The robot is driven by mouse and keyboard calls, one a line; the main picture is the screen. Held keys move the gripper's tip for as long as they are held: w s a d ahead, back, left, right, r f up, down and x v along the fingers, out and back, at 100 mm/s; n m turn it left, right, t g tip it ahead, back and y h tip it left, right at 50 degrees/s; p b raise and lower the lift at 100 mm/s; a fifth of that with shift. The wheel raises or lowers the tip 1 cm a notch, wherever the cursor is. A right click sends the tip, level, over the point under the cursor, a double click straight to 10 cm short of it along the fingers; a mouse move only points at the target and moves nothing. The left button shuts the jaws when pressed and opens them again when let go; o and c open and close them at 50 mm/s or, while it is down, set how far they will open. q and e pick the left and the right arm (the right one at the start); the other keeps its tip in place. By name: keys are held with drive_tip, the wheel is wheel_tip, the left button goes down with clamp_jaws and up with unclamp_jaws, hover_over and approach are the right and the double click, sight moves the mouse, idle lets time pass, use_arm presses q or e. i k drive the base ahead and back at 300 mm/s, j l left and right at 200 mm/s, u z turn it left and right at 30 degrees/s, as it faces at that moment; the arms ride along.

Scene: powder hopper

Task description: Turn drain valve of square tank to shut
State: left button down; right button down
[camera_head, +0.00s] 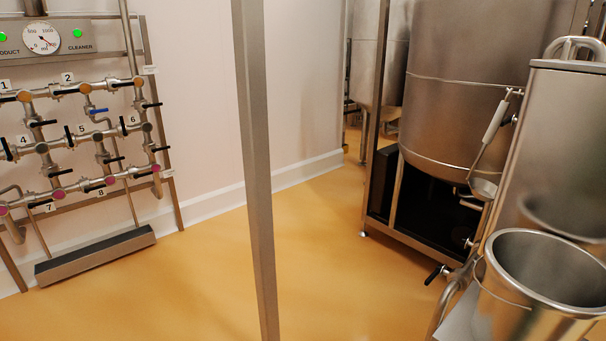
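A tall steel vessel with a flat-sided body and a lid (560,140) stands at the right edge; it may be the square tank, but its full shape is cut off. A small valve with a black lever (434,275) sticks out low, left of this vessel, near the floor. I cannot tell for sure which tank its pipe belongs to, nor whether it is open or shut. A steel fitting (468,243) shows just above it. Neither of my grippers is in view.
An open steel bucket (540,280) stands in the right foreground, close to the low valve. A large round tank (465,100) stands behind. A steel post (257,170) crosses the middle. A numbered valve panel (80,140) is on the left wall. Orange floor (330,250) is clear between.

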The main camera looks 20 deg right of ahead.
sight(432, 276)
drive_tip(key=i+z, duration=0.3)
drive_tip(key=z, duration=0.15)
drive_tip(key=i+j+z, duration=0.2)
drive_tip(key=z, duration=0.25)
drive_tip(key=i+j+z, duration=0.25)
drive_tip(key=z, duration=0.25)
drive_tip(key=i+j+z, duration=0.2)
drive_tip(key=z, duration=0.25)
drive_tip(key=i+j+z, duration=0.1)
drive_tip(key=j+z, duration=0.35)
drive_tip(key=i+j+z, duration=0.2)
drive_tip(key=j+z, duration=0.25)
drive_tip(key=j, duration=0.15)
drive_tip(key=j+z, duration=0.2)
drive_tip(key=j, duration=0.15)
drive_tip(key=i, duration=0.05)
